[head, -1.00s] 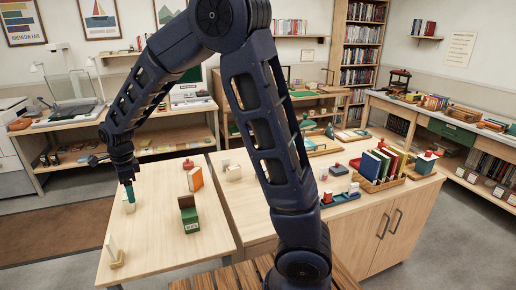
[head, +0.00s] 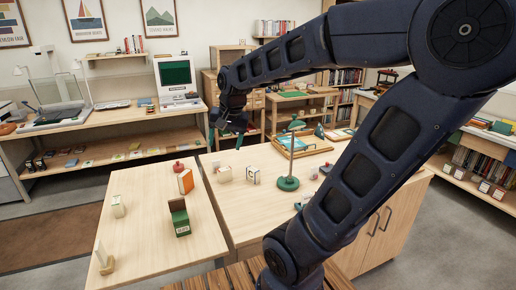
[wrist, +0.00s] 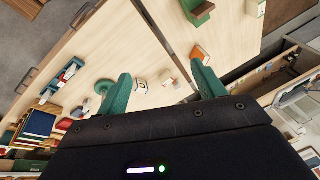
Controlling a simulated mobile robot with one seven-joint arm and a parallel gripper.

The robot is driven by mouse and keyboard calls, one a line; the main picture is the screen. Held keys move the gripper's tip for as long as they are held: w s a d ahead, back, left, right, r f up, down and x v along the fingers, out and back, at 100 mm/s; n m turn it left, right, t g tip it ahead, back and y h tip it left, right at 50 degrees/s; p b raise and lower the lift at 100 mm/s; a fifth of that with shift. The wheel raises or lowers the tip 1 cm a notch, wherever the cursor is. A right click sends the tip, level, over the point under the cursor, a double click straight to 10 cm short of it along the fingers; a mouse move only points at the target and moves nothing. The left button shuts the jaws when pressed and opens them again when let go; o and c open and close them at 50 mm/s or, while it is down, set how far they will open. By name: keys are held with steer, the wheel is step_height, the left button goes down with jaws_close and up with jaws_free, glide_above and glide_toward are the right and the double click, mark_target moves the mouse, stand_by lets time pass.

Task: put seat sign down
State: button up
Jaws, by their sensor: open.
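A small cream sign (head: 117,207), which looks like the seat sign, stands upright on the left table (head: 150,240) near its left edge. It seems to show at the top of the wrist view (wrist: 255,8). A similar pale card in a wooden foot (head: 105,258) stands at the table's near left corner; I cannot read either. My gripper (head: 226,140) is above the far side of the tables, well away from both.
A green box (head: 179,217), an orange book (head: 185,181) and a red-knobbed item (head: 179,167) stand on the left table. Cream blocks (head: 253,175) and a green-based lamp (head: 288,183) stand on the right table. The left table's middle is mostly clear.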

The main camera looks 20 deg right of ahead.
steer(key=s+d+n+t+h, duration=0.1)
steer(key=s+d+n, duration=0.3)
steer(key=s+d, duration=0.3)
steer(key=shift+s+d, duration=0.35)
steer(key=shift+s, duration=0.45)
stand_by(0.5)
